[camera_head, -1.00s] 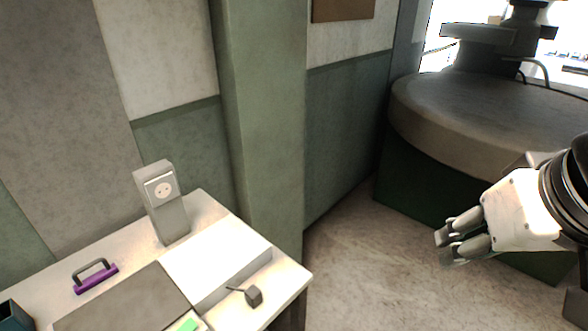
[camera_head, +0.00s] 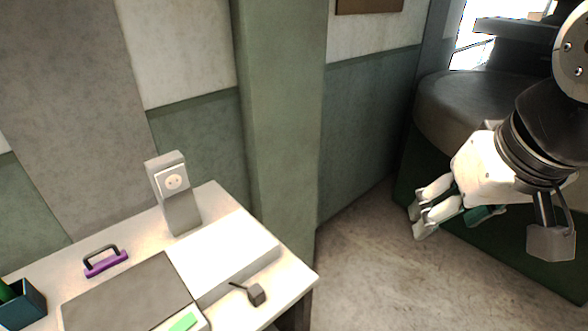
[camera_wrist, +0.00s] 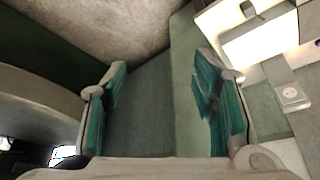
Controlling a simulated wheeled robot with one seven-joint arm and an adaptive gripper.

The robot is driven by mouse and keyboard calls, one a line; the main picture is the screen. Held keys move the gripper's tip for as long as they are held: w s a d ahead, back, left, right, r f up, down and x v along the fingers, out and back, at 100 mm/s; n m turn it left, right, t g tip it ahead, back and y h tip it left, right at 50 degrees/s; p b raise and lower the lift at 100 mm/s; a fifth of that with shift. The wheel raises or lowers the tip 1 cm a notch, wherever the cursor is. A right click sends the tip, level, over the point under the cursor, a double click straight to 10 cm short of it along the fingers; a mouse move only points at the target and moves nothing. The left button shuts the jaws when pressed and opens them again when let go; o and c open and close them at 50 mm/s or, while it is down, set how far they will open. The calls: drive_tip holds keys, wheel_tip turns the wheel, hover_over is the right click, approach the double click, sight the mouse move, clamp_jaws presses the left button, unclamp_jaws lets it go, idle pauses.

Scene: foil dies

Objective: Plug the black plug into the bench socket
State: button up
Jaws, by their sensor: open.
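The black plug (camera_head: 257,295) is a small dark grey block with a short cord or stem. It lies on the bench top near the right front edge, in front of the raised white block. My gripper (camera_head: 418,222) is open and empty, in the air to the right of the bench, well apart from plug and socket. In the wrist view its green-padded fingers (camera_wrist: 160,92) are spread.
A green pillar (camera_head: 276,130) stands behind the bench. A large round table (camera_head: 455,105) is behind my arm. Floor between is clear.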

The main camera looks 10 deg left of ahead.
drive_tip(key=w+a+f+n+g, duration=0.2)
drive_tip(key=w+a+f+n, duration=0.15)
drive_tip(key=w+a, duration=0.4)
drive_tip(key=n+g, duration=0.3)
drive_tip(key=n, duration=0.2)
hover_over(255, 290)
wheel_tip(255, 290, down, 22)
drive_tip(key=shift+d+r+h, duration=0.15)
drive_tip(key=shift+h, duration=0.15)
wheel_tip(255, 290, down, 9)
drive_tip(key=shift+r+p, duration=0.2)
drive_tip(key=shift+p, duration=0.3)
drive_tip(key=shift+f+p, duration=0.7)
drive_tip(key=shift+f, duration=1.9)
